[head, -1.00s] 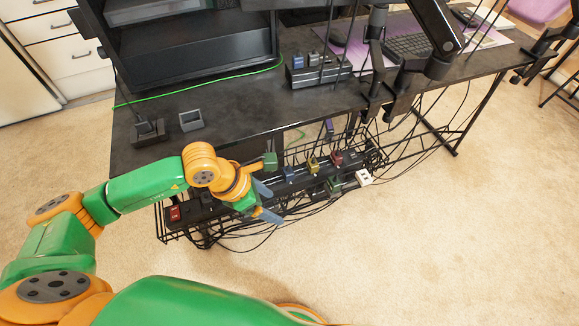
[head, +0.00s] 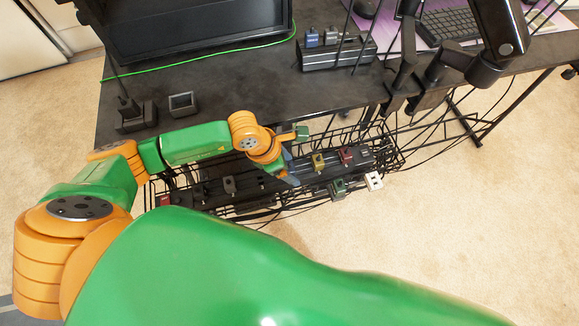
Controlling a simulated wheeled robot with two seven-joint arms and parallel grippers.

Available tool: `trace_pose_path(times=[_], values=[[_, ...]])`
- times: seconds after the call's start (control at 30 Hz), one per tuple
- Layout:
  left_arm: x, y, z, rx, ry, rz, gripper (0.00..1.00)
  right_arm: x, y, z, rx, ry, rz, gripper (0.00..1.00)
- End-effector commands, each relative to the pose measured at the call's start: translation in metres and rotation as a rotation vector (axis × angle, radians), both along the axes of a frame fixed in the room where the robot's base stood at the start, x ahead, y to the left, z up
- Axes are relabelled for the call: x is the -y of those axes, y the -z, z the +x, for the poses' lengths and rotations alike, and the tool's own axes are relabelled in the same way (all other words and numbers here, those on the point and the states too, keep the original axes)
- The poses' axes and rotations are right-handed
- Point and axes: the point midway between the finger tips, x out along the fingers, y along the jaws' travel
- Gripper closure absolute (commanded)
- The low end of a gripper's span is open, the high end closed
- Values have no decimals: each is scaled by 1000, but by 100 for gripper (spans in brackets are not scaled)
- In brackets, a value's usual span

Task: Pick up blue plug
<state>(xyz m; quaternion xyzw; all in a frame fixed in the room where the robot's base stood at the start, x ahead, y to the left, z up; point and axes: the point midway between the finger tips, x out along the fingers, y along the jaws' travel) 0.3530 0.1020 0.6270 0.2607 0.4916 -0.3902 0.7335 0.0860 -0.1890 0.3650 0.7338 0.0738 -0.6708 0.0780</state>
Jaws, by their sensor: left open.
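My left gripper (head: 289,168) is open over the cable tray under the desk. Its blue-grey fingers sit just left of a yellow plug (head: 318,162) on the black power strip (head: 215,188). I see no blue plug clearly on this strip; the gripper and wrist cover the part left of the yellow plug. A small blue plug (head: 311,39) stands in a power block (head: 338,54) on the desk top, well away from the gripper. My right gripper is out of view.
A dark red plug (head: 346,154), a green plug (head: 338,188) and a white plug (head: 374,181) are right of the gripper. The wire tray and loose black cables surround them. The desk top (head: 225,90) overhangs behind. Monitor arms (head: 480,60) stand at right.

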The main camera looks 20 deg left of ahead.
Motion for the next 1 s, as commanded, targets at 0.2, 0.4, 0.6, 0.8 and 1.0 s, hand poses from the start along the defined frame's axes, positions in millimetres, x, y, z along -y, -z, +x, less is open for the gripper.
trace_pose_path(times=[0.2, 0.4, 0.6, 0.8, 1.0], values=[[0, -1, 0, 0, 0, 0, 52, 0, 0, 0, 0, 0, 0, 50], [0, -1, 0, 0, -1, -1, 100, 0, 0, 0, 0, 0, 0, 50], [0, -1, 0, 0, -1, -1, 100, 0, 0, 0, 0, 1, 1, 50], [0, -14, 1, 4, -1, -2, 100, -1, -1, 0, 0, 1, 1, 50], [-8, -57, -18, 4, 3, 2, 100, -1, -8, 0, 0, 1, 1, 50]])
